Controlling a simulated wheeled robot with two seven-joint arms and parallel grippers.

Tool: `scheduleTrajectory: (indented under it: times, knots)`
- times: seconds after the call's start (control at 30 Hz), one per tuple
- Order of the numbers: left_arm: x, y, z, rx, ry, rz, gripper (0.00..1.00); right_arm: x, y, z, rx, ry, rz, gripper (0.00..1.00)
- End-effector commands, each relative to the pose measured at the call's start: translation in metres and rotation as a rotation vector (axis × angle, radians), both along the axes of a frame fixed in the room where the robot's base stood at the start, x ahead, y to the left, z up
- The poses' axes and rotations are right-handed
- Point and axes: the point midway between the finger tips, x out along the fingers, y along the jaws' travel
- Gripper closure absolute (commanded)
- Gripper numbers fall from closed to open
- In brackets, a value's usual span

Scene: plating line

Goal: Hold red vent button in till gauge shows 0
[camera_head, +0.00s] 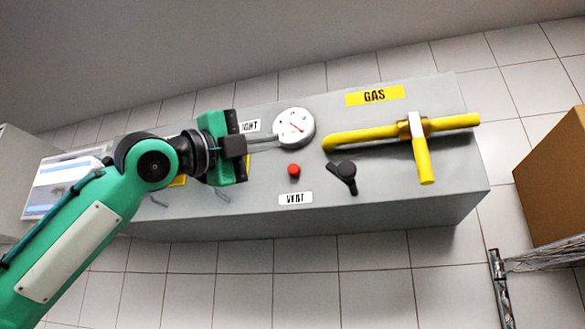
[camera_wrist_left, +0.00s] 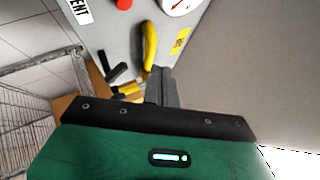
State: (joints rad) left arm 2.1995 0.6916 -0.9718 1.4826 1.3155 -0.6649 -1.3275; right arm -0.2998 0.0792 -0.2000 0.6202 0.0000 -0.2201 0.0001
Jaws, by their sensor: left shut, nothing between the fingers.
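The red vent button (camera_head: 294,170) stands out from the grey panel, above the white VENT label (camera_head: 295,198). The round white gauge (camera_head: 294,127) is above the button; its thin red needle shows but its figures are too small to read. My left gripper (camera_head: 274,142) is shut and empty, its fingers pointing right, ending beside the gauge's lower left edge and up-left of the button, apart from the button. In the left wrist view the button (camera_wrist_left: 124,4) and gauge (camera_wrist_left: 178,4) are cut by the top edge. My right gripper is not in view.
Right of the button are a black knob (camera_head: 347,172) and a yellow gas pipe (camera_head: 375,136) with a yellow-and-white lever (camera_head: 421,150), under a yellow GAS label (camera_head: 374,95). A brown box (camera_head: 552,180) and a wire rack (camera_head: 540,258) stand at the right.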

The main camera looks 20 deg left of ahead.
Motion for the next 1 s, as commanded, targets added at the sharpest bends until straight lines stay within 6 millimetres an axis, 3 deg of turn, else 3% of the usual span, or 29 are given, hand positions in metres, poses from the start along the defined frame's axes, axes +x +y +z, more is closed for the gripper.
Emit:
scheduleTrajectory:
  times: [0.47, 0.6, 1.0]
  knots:
    - [0.061, -0.002, 0.002, -0.001, 0.003, 0.001, 1.0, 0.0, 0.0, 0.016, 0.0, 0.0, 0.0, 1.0]
    - [0.075, -0.003, 0.004, -0.001, 0.003, -0.001, 1.0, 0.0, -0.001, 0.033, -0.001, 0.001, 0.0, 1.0]
    - [0.086, -0.003, 0.0, 0.0, 0.0, 0.0, 1.0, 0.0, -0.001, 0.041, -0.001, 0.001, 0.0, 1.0]
